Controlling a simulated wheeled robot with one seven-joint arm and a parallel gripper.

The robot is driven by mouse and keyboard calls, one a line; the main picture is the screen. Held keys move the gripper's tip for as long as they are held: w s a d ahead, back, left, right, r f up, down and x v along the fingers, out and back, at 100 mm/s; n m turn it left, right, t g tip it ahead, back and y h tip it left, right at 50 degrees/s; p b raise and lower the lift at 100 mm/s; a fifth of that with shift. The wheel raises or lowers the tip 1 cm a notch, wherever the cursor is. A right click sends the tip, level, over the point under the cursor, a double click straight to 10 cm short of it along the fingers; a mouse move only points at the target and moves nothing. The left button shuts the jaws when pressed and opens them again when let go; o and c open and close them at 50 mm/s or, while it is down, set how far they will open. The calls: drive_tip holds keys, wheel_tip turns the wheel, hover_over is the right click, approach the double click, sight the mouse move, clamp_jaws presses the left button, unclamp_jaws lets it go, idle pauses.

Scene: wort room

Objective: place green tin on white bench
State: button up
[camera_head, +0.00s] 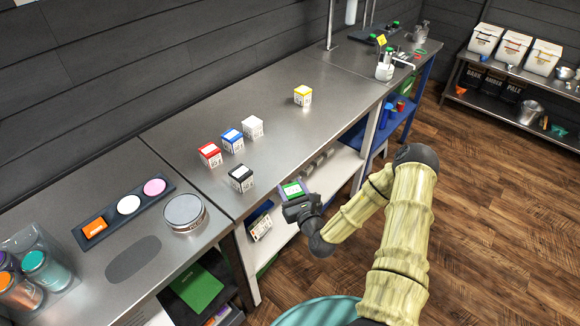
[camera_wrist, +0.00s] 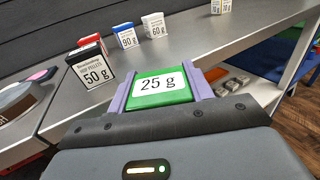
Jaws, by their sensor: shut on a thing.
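The green tin (camera_head: 292,189) has a white label reading 25 g, clear in the wrist view (camera_wrist: 160,86). My gripper (camera_head: 293,192) is shut on it, with a purple finger on each side. It holds the tin at the front side of the white bench (camera_head: 290,135), right of the black tin. The white bench has a steel top, white legs and a white lower shelf. I cannot tell the tin's exact height against the bench top.
On the bench top stand a black tin (camera_head: 240,178), a red tin (camera_head: 210,154), a blue tin (camera_head: 232,141), a white tin (camera_head: 252,127) and a yellow tin (camera_head: 303,95). The middle front is clear.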

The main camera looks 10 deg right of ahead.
drive_tip(key=s+f+h, duration=0.1)
drive_tip(key=s+f+m+h, duration=0.1)
drive_tip(key=f, duration=0.1)
drive_tip(key=s+f+m+h, duration=0.1)
drive_tip(key=shift+s+d+f, duration=0.1)
drive_tip(key=shift+d+f, duration=0.05)
drive_tip(key=shift+f, duration=0.15)
drive_tip(key=shift+d, duration=0.1)
drive_tip(key=shift+w+r, duration=0.15)
drive_tip(key=shift+w, duration=0.05)
drive_tip(key=shift+s+d, duration=0.1)
